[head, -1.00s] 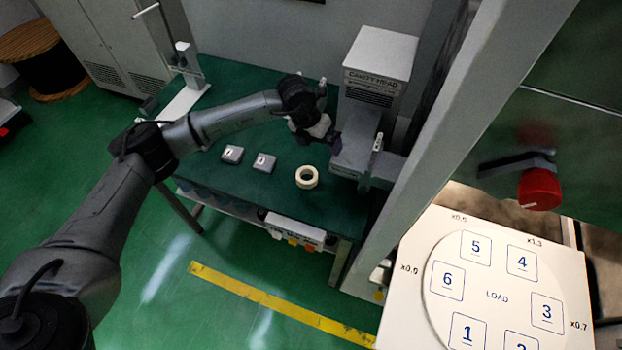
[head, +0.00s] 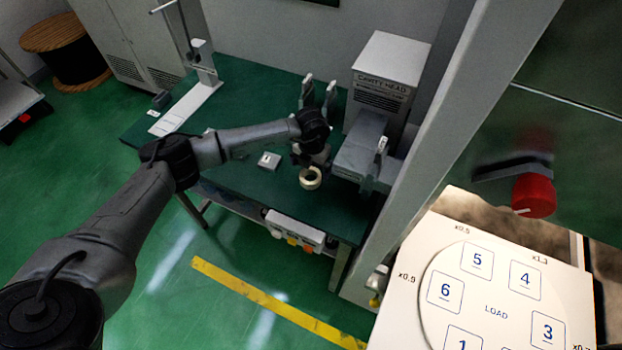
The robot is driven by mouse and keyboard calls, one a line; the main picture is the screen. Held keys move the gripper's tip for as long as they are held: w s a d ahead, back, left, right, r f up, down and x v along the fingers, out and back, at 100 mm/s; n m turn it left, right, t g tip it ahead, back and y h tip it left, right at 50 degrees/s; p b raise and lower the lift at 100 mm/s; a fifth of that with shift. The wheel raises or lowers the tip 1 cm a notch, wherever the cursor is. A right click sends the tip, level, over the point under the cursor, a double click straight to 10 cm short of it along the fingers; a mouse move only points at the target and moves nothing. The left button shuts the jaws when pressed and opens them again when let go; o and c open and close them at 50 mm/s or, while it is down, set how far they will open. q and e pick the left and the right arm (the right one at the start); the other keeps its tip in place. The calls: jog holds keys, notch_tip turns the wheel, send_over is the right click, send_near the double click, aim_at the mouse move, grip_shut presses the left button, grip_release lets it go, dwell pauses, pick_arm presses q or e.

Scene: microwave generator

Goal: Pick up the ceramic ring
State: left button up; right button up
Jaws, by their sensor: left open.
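The cream ceramic ring (head: 311,183) lies on the green table top. The gripper hides its upper part in the head view. My left gripper (head: 311,166) points down directly above the ring, with its jaws open. The fingertips look very close to the ring; whether they touch it or straddle it I cannot tell. My right gripper is not in view.
The cavity head (head: 382,85) stands just right of the gripper. Grey upright posts (head: 307,90) rise behind my wrist. A small grey block (head: 269,160) lies left of the ring. A numbered load disc (head: 492,305) is at lower right.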

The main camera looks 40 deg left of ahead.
aim_at(311, 174)
pick_arm(q)
jog(key=shift+a, duration=0.2)
notch_tip(311, 174, down, 5)
jog(key=shift+s+d, duration=0.1)
jog(key=shift+d, duration=0.05)
jog(key=shift+r, duration=0.1)
jog(key=c, duration=1.1)
